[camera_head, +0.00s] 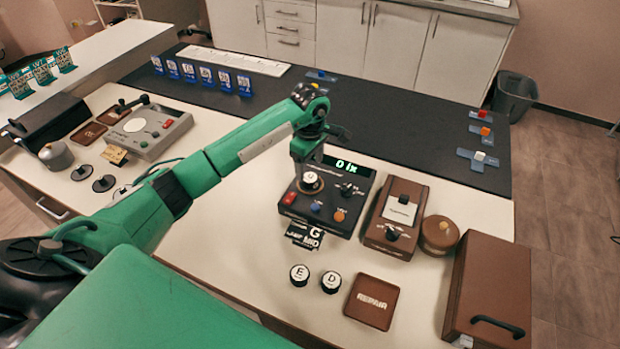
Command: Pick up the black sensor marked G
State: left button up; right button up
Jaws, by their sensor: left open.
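My left gripper (308,166) comes down over the black device with a lit display and is open. Right below its fingers, a round black sensor with a white top (310,181) sits on the device (328,196). Its letter is too small to read for certain, and the fingers partly cover it. I cannot tell whether they touch it. A black card marked G (316,232) lies at the device's front edge. Two similar black sensors, marked E (299,275) and D (331,282), stand on the table in front. My right gripper is not in view.
A brown square tray (371,301) lies right of the D sensor. A brown box with a knob (397,218), a round brown pot (439,235) and a large brown case (488,290) stand to the right. A grey device (150,130) stands at left.

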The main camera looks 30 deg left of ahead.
aim_at(310, 177)
pick_arm(q)
jog(key=shift+w+f+p, duration=0.1)
jog(key=shift+f+p, duration=0.2)
jog(key=f, duration=0.1)
jog(key=f+p, duration=0.1)
jog(key=f, duration=0.1)
jog(key=shift+w+a+f+p, duration=0.15)
jog(key=shift+w+f+p, duration=0.1)
jog(key=shift+p, duration=0.1)
jog(key=shift+f, duration=0.5)
jog(key=c, duration=1.2)
jog(key=shift+r, duration=0.1)
